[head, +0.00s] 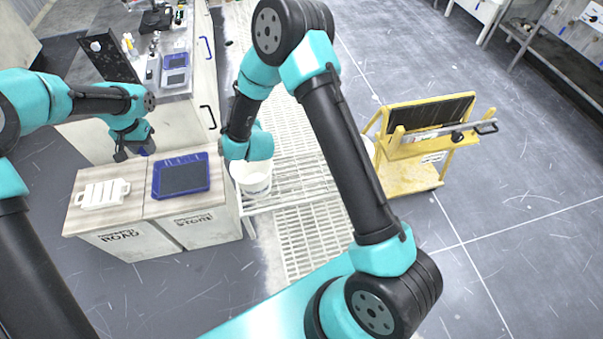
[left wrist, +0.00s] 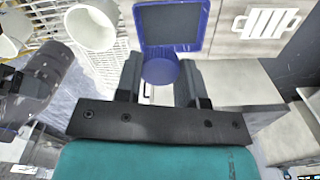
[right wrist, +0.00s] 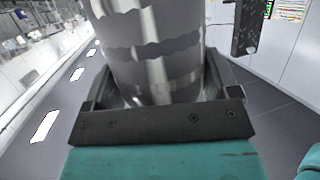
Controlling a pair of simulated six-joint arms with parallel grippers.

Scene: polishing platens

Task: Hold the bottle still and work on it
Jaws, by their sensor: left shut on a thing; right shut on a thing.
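My left gripper (head: 122,154) is near the back edge of the low cabinets. In the left wrist view its fingers (left wrist: 160,90) are shut on a round blue piece (left wrist: 161,70). A little of this blue piece shows beside the fingers in the head view. My right gripper (right wrist: 155,95) is shut on a wide, shiny grey banded cylinder (right wrist: 155,45), which fills the space between its fingers. In the head view my right wrist hides that gripper and its load. I cannot tell which held piece is the bottle; the two grippers are well apart.
A blue-rimmed tray (head: 156,181) and a white slotted piece (head: 103,193) lie on the low cabinets (head: 145,207). A white bucket (head: 256,186) stands on the white grating (head: 310,220), below my right wrist. A yellow cart (head: 418,172) stands to the right, with open floor around it.

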